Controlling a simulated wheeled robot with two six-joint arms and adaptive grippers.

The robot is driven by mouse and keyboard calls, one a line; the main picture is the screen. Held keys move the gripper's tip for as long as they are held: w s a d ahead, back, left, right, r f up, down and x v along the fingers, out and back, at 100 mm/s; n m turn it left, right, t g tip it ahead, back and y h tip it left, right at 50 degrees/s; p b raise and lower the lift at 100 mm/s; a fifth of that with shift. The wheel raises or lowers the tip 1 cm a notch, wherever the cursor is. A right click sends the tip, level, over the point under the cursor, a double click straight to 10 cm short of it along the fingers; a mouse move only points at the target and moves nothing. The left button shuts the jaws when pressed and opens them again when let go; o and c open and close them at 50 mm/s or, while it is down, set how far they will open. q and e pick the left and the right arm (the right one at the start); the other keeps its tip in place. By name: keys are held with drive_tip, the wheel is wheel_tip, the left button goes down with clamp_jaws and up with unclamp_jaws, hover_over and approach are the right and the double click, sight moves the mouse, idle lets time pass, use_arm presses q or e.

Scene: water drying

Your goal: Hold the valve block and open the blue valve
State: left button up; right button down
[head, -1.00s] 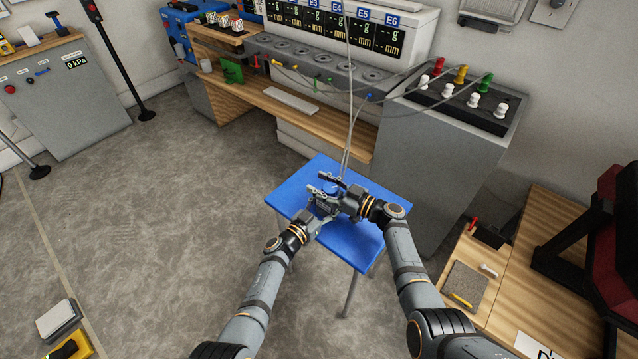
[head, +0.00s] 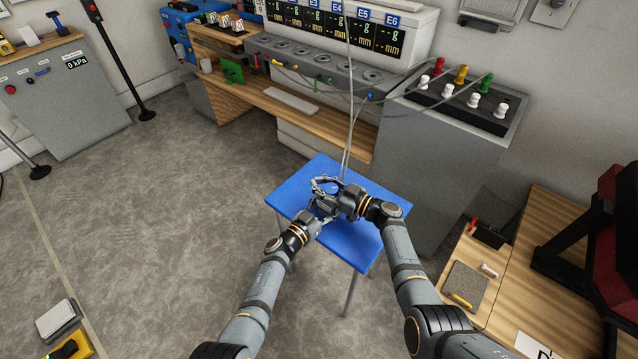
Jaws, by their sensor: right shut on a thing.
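A blue-topped stool (head: 352,244) stands in the middle, and both grippers meet over it. My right gripper (head: 318,187) comes in from the right, its fingers bent together on a small thing, which seems to be the blue valve; the fingers mostly hide it. My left gripper (head: 314,207) is just below it, close against the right gripper, at the place where the valve block seems to be. The block is almost wholly hidden by the grippers, and the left jaws are too small and covered to read.
Thin grey tubes (head: 348,150) rise from the stool to the bench behind. A grey cabinet (head: 430,165) with coloured knobs stands behind right. A wooden table (head: 500,260) is at right.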

sight(337, 193)
drive_tip(key=shift+d+f, duration=0.1)
drive_tip(key=shift+w+d+m+t+h, duration=0.1)
drive_tip(key=shift+m+t+h, duration=0.3)
drive_tip(key=shift+t, duration=0.1)
drive_tip(key=shift+w+d+m+t+h, duration=0.1)
drive_tip(key=shift+m+t+h, duration=0.2)
drive_tip(key=shift+m+t, duration=0.15)
drive_tip(key=c, duration=1.1)
unclamp_jaws()
drive_tip(key=shift+a, duration=0.1)
drive_tip(key=v, duration=1.2)
